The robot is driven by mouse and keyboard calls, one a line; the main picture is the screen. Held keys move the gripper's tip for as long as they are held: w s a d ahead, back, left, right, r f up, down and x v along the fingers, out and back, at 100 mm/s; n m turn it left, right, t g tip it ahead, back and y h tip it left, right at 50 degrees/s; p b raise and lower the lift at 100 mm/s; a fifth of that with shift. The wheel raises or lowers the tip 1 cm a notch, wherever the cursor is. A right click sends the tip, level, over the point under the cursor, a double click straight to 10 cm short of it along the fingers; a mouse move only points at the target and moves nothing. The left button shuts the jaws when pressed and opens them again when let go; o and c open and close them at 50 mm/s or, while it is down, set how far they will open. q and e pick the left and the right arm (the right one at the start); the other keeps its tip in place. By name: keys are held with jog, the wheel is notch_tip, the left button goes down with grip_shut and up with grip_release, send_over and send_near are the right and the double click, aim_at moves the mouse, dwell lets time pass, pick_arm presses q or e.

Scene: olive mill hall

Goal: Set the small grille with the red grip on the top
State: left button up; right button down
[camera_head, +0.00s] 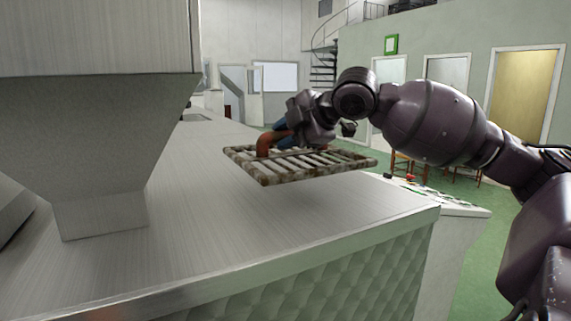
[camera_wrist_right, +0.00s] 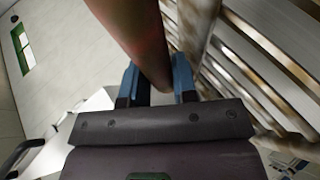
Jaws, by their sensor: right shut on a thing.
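The small grille (camera_head: 300,163) is a rusty barred rectangle with a red-brown grip (camera_head: 266,143). In the head view it appears over the metal top (camera_head: 250,225), near its right edge; I cannot tell whether it touches the top or hangs just above it. My right gripper (camera_head: 285,133) is shut on the red grip. In the right wrist view the blue fingertips (camera_wrist_right: 158,82) stand on both sides of the grip (camera_wrist_right: 137,35), and the grille's bars (camera_wrist_right: 265,70) run along the right. My left gripper is not in view.
A metal hopper (camera_head: 100,130) rises from the top at the left. A lower panel with controls (camera_head: 435,197) sits beyond the top's right edge. The front part of the top is clear. Wooden chairs (camera_head: 410,165) stand farther back on the green floor.

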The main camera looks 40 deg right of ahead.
aim_at(296, 156)
jog(key=shift+f, duration=0.75)
jog(key=shift+f+b, duration=0.35)
jog(key=shift+f, duration=1.5)
jog(key=c, duration=1.3)
grip_release()
jog(key=shift+f, duration=0.1)
jog(key=o, duration=0.4)
jog(key=shift+a, duration=0.1)
